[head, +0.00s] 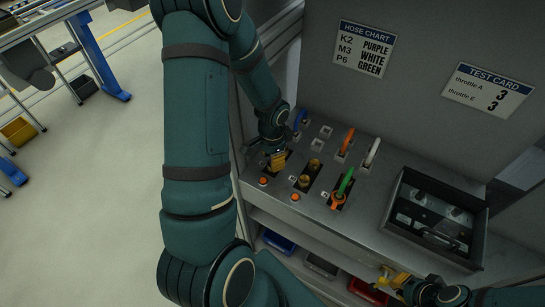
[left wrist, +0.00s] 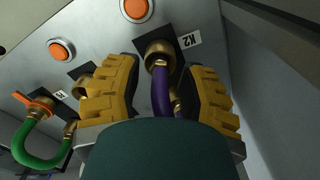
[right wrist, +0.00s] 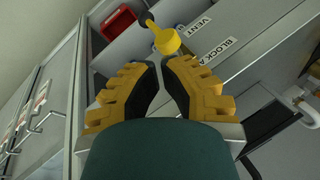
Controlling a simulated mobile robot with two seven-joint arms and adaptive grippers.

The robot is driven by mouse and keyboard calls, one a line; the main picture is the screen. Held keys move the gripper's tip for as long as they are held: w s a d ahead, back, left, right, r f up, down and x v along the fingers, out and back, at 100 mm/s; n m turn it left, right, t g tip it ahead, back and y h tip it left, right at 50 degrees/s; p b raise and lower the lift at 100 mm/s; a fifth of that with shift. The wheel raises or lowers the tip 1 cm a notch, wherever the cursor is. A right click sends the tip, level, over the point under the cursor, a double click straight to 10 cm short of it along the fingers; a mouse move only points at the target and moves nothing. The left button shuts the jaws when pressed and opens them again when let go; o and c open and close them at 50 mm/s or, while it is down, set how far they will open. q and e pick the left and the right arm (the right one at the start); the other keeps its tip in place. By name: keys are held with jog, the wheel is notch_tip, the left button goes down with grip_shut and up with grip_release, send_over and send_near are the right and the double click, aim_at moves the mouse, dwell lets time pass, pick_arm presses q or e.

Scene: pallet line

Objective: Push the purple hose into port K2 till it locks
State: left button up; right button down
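The purple hose (left wrist: 163,92) runs to the brass collar (left wrist: 159,50) of port K2, marked by the white K2 label (left wrist: 189,41) in the left wrist view. Its end meets the collar; I cannot tell if it is locked. My left gripper (left wrist: 162,75) has its fingers on either side of the hose, with gaps between pads and hose. In the head view, the left gripper (head: 277,160) is at the panel's left end and mostly hides the hose. My right gripper (right wrist: 159,68) is slightly open, with nothing between its fingers; in the head view it is low right (head: 392,279).
A green hose (head: 346,182) with an orange lever (head: 338,201) is right of K2. An open dark tray (head: 391,222) stands on the bench's right. A hose chart (head: 364,48) pairs K2 with purple.

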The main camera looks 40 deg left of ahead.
pick_arm(q)
jog(key=shift+r, duration=0.1)
notch_tip(320, 180, up, 12)
jog(key=shift+f, duration=0.1)
dwell(0.5)
jog(key=shift+s, duration=0.1)
